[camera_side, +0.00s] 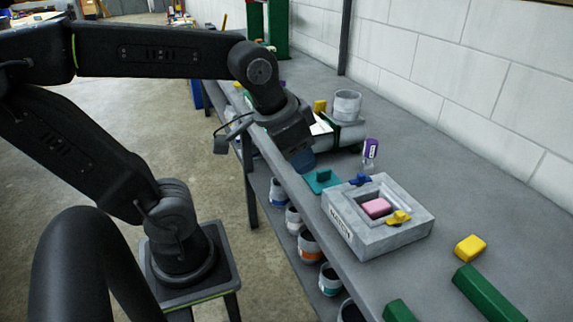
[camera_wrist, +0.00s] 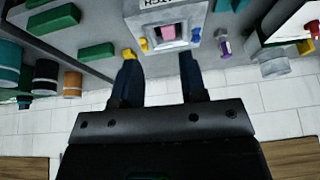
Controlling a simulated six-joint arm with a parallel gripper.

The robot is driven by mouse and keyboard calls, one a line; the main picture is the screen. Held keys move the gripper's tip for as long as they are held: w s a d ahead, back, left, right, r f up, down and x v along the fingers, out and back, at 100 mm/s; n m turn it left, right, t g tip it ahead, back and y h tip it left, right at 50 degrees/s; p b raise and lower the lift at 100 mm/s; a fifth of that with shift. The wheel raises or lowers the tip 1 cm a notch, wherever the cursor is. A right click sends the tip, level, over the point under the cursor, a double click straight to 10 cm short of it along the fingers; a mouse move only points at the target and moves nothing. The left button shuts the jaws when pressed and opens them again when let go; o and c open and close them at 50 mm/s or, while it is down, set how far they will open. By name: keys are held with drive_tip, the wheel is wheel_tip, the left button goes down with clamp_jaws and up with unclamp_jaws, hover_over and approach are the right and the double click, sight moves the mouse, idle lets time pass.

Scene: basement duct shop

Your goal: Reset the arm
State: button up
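My gripper (camera_side: 301,160) hangs at the end of my bent arm, over the near edge of the grey bench. In the wrist view its two dark blue fingers (camera_wrist: 160,66) stand well apart with nothing between them, so it is open and empty. In the side view the grey box (camera_side: 343,231) with a lettered front sits on the bench, to the right of and below my gripper. A pink block (camera_side: 376,208) lies in its recess, and shows in the wrist view (camera_wrist: 168,32). A yellow piece (camera_side: 398,217) and a blue piece (camera_side: 360,180) sit on its rim.
Close by are a teal piece (camera_side: 322,181), a purple-labelled bottle (camera_side: 370,150) and a grey cup (camera_side: 346,105). A yellow block (camera_side: 470,248) and green bars (camera_side: 487,293) lie to the right. Cans (camera_side: 309,247) stand on the lower shelf. A white block wall (camera_side: 460,60) runs behind the bench.

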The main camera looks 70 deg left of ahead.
drive_tip(key=shift+s+d+f+t, duration=0.25)
drive_tip(key=shift+s+f, duration=0.1)
drive_tip(key=shift+s, duration=0.25)
drive_tip(key=shift+s+d+f+t, duration=0.15)
drive_tip(key=shift+s+d+f, duration=0.15)
drive_tip(key=shift+s, duration=0.3)
